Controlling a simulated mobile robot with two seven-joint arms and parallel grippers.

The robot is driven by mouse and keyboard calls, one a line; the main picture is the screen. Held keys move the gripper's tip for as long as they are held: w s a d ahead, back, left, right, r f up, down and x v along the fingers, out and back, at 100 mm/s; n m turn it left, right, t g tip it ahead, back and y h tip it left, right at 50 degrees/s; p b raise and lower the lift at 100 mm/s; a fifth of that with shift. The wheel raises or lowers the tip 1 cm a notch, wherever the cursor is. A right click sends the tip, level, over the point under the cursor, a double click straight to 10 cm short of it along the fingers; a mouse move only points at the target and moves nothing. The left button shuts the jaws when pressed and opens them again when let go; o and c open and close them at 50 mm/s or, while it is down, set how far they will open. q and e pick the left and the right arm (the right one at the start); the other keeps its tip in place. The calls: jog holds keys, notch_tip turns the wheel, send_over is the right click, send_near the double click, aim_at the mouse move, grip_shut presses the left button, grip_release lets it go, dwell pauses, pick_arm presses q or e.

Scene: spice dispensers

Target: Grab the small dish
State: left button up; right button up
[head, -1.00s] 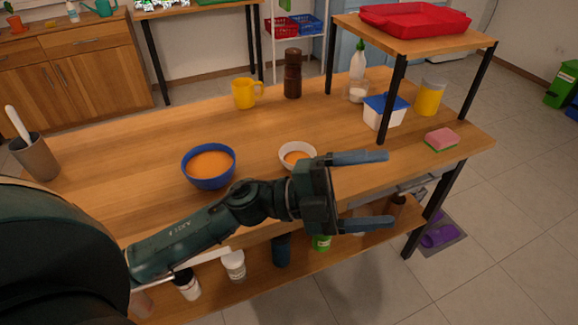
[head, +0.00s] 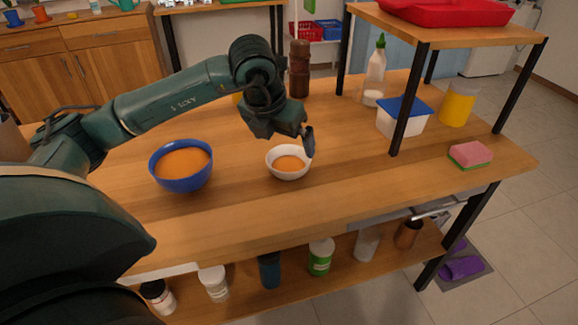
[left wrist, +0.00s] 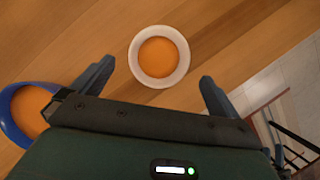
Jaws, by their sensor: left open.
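The small dish (head: 289,174) is a white bowl with orange contents, standing on the wooden table in the head view. It also shows in the left wrist view (left wrist: 159,80), ahead of the fingers and roughly centred between them. My left gripper (head: 300,148) is above the dish, tilted downward, with a finger near the dish's far right rim. In the left wrist view my left gripper (left wrist: 157,92) has its fingers wide apart with nothing between the tips. I cannot tell whether a finger touches the rim. My right gripper is not in view.
A larger blue bowl (head: 181,178) with orange contents stands left of the dish. A brown pepper mill (head: 299,70) is behind my gripper. A blue-lidded tub (head: 403,117) and a sponge (head: 469,155) are at the right, near the shelf post. The table front is clear.

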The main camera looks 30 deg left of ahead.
aim_at(291, 166)
pick_arm(q)
jog(key=x, duration=0.2)
jog(key=shift+w+f, duration=0.15)
jog(key=shift+f, duration=0.2)
jog(key=x, duration=0.5)
jog(key=shift+s+f, duration=0.15)
jog(key=shift+s, duration=0.05)
jog(key=c, duration=0.7)
jog(key=shift+c, duration=0.6)
jog(key=shift+r, duration=0.2)
